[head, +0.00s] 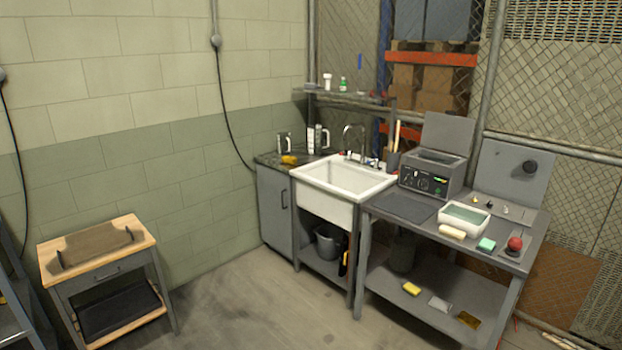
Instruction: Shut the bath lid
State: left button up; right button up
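The bath (427,179) is a grey box with dials and a small green display on its front. It stands on the grey workbench right of the sink. Its lid (447,134) is a flat grey panel that stands open, upright at the back of the box. The opening on top is uncovered, and what is inside is too small to tell. Neither of my grippers shows in the head view.
A white sink (345,180) stands left of the grey workbench (410,232). A white tub (465,217), a green sponge (487,245) and a red ball-shaped item (514,246) sit right of the bath. A wooden-topped cart (140,238) stands at left. Floor between is clear.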

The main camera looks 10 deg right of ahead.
aim_at(449, 132)
jog(key=i+z, duration=0.35)
jog(key=i, duration=0.4)
jog(key=i+j+z, duration=0.1)
jog(key=i+z, duration=0.25)
jog(key=i, duration=0.4)
